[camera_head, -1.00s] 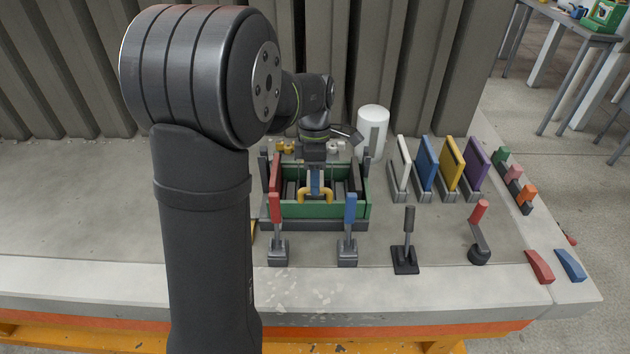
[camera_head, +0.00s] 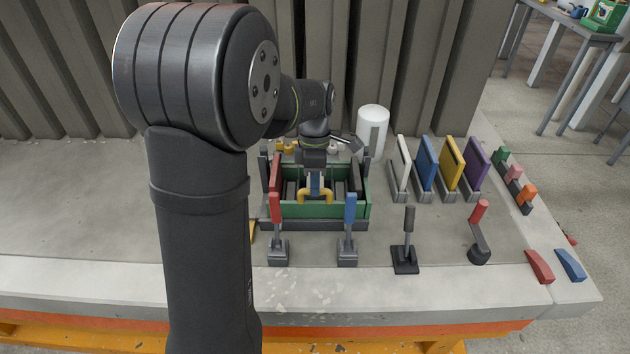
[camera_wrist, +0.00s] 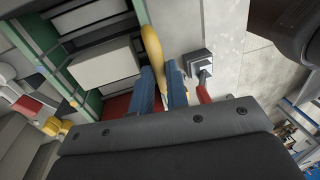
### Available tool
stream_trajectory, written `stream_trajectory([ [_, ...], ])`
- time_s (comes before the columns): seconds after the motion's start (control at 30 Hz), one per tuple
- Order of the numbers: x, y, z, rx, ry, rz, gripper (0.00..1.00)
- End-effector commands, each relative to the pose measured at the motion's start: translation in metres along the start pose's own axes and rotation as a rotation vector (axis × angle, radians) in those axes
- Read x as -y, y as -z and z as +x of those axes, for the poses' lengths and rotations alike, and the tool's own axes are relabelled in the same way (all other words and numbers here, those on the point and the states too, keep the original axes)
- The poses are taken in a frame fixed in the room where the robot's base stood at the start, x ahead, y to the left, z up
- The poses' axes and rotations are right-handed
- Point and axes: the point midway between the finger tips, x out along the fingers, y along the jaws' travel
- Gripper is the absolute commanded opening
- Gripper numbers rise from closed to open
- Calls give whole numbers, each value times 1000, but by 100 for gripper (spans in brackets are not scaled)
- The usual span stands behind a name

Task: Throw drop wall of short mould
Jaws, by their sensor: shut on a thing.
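The green mould (camera_head: 366,197) stands on the bench in the head view, and its green frame also shows in the wrist view (camera_wrist: 141,12). Its front wall (camera_head: 285,211) carries a yellow handle (camera_head: 302,196) and appears upright. My gripper (camera_head: 315,188) reaches down over the mould at the handle. In the wrist view its blue fingers (camera_wrist: 162,92) are shut on the yellow handle (camera_wrist: 153,45). The exact contact is partly hidden by the fingers and the gripper body.
A red lever (camera_head: 276,208) and a blue lever (camera_head: 350,208) stand close in front of the mould. A black lever (camera_head: 408,225) and a red-topped crank (camera_head: 479,215) stand to the right. Coloured panels (camera_head: 452,163) and a white cylinder (camera_head: 372,125) stand behind right. The left bench is clear.

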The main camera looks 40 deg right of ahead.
Motion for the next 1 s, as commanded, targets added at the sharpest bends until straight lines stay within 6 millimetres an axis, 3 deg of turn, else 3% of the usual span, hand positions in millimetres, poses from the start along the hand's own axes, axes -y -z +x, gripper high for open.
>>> stream_trajectory([
  [0.5,44,0,11,3,-344,4,0],
  [1.0,67,0,28,1,-341,1,0],
])
